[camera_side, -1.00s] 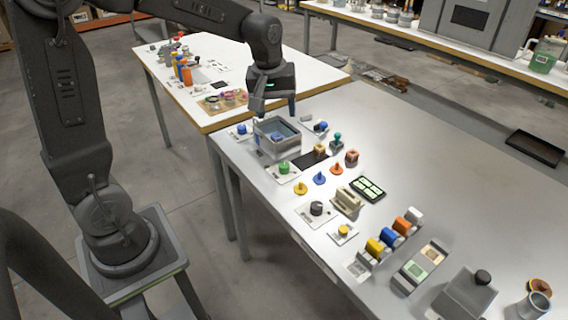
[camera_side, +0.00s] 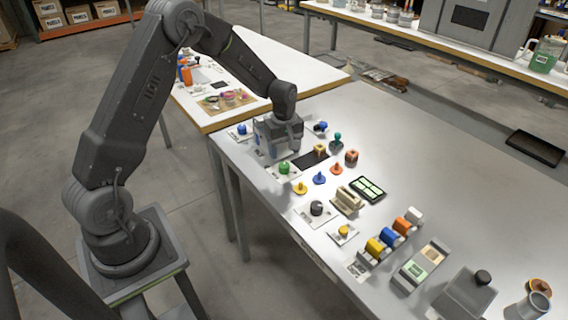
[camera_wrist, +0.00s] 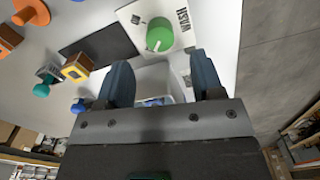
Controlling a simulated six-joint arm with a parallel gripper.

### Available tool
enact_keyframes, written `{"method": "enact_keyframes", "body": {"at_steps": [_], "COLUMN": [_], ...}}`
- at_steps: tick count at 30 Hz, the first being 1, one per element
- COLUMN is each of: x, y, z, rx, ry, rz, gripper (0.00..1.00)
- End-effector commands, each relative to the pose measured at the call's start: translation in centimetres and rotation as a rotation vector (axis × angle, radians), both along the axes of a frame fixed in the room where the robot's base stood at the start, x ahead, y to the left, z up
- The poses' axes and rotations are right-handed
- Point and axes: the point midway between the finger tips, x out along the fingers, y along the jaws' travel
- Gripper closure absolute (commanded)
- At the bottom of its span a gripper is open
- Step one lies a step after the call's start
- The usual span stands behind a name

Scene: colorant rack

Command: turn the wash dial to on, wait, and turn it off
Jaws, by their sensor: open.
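The wash dial is a green knob (camera_side: 284,167) on a white plate on the grey table, just in front of the basin. In the wrist view the green wash dial (camera_wrist: 160,38) sits on its plate, marked WASH, beyond my fingertips. My gripper (camera_wrist: 162,68) is open, its two dark fingers spread apart, and nothing is seen between them but the plate and part of the basin. In the side view my gripper (camera_side: 275,150) is low over the grey basin and hides most of it. It is apart from the dial.
A dark mat (camera_side: 310,158) and a yellow-topped block (camera_side: 320,150) lie right of the dial. Yellow (camera_side: 300,188), blue (camera_side: 319,178) and orange (camera_side: 336,169) pegs stand nearby. A black knob (camera_side: 316,208) is nearer the front.

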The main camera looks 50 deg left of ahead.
Motion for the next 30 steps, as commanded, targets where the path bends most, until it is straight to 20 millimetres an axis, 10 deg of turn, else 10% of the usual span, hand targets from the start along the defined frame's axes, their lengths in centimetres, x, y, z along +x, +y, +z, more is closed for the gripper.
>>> {"method": "enact_keyframes", "body": {"at_steps": [9,21,30], "x": [0.0,0.0,0.0], "y": [0.0,0.0,0.0], "z": [-4.9,-5.7,-5.6], "rx": [-0.001,0.0,0.0], "ry": [0.001,-0.001,0.0], "rz": [-0.001,-0.001,-0.001], "gripper": [0.39,0.39,0.66]}}
